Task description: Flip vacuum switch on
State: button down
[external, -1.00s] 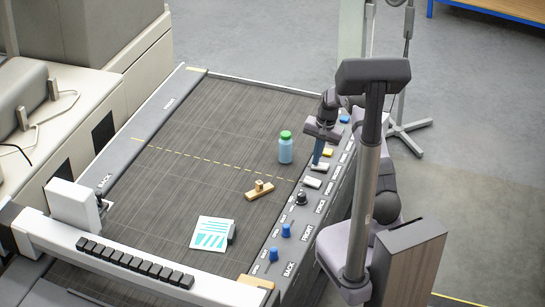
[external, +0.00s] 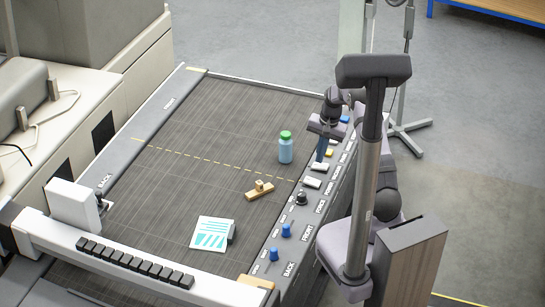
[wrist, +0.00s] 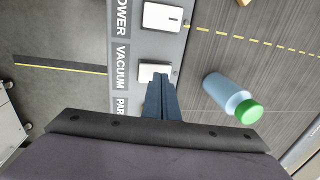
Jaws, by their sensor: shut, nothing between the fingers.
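The vacuum switch (wrist: 148,71) is a white rocker on the grey control strip, beside the printed word VACUUM in the wrist view. In the external view it is the white switch (external: 319,167) just below my fingertips. My gripper (wrist: 161,84) is shut and empty, its blue fingers pointing down over the switch's near edge. They hide part of the switch, and I cannot tell whether they touch it. My gripper also shows in the external view (external: 321,159). The rocker's on or off position is not clear.
The white power switch (wrist: 163,17) sits beside the vacuum switch. A blue bottle with a green cap (external: 286,149) stands on the dark bed near the strip. A wooden block (external: 259,191) and blue knobs (external: 286,230) are nearer the camera.

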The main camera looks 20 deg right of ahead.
aim_at(312, 164)
notch_tip(312, 164, up, 13)
jog(key=w+a+b, duration=0.1)
jog(key=shift+w+a+b, duration=0.2)
jog(key=shift+b, duration=0.2)
jog(key=shift+f, duration=0.15)
